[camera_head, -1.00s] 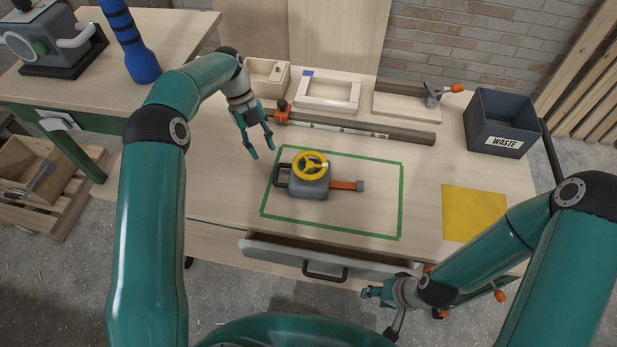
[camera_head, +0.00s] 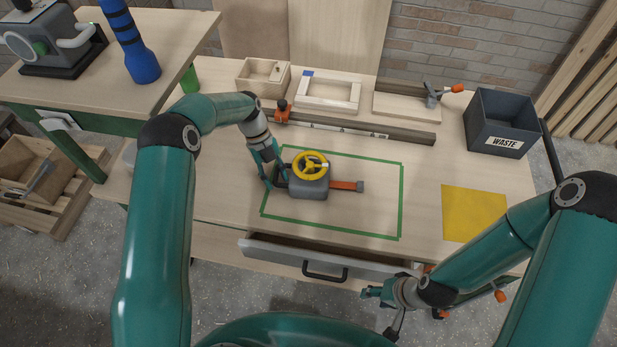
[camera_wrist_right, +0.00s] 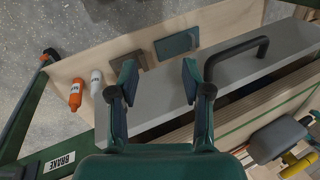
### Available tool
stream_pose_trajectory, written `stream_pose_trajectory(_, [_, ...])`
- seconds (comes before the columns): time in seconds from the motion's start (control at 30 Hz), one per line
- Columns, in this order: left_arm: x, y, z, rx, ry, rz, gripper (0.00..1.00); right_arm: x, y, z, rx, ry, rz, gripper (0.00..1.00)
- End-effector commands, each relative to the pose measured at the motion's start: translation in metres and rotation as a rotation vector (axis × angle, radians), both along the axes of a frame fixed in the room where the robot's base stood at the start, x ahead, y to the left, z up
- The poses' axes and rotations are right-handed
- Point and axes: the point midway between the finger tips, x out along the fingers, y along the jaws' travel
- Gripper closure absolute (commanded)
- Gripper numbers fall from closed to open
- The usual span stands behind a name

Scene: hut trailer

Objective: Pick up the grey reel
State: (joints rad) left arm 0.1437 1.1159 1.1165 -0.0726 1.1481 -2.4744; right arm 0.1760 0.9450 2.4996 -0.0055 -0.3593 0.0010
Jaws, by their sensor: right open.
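The grey reel (camera_head: 309,186) sits on the workbench inside a green taped outline (camera_head: 402,200). It has a yellow handwheel on top, a black handle on its left and an orange strap to its right. A corner of it shows in the right wrist view (camera_wrist_right: 275,140). My left gripper (camera_head: 271,175) is at the reel's left side, by the black handle, pointing down with its fingers apart. Whether they touch the handle cannot be told. My right gripper (camera_wrist_right: 158,72) is open and empty at the bench front, above the grey drawer front (camera_wrist_right: 240,72).
The drawer (camera_head: 330,262) stands partly open at the bench front. A waste bin (camera_head: 500,125), a yellow sheet (camera_head: 474,213), a long rail (camera_head: 370,132) and wooden trays (camera_head: 328,93) surround the reel. Bench surface between the reel and the yellow sheet is clear.

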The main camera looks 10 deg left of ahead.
Motion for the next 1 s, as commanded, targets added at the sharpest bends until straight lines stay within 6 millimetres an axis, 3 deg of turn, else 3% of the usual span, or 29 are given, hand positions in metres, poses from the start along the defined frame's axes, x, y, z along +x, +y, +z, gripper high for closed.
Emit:
stream_pose_trajectory(0.3, [-0.0021, -0.0021, -0.0071, 0.001, -0.001, 0.0, 0.6, 0.0, 0.0, 0.0, 0.0, 0.0, 0.0, 0.51])
stream_pose_trajectory(0.57, [-0.002, -0.002, -0.0069, 0.0, 0.0, 0.0, 1.0, 0.0, 0.0, 0.0, 0.0, 0.0, 0.0, 0.51])
stream_pose_trajectory(1.0, [-0.0012, -0.002, -0.0011, 0.0, -0.003, 0.001, 1.0, 0.0, 0.0, 0.0002, 0.0, 0.0, 0.0, 0.51])
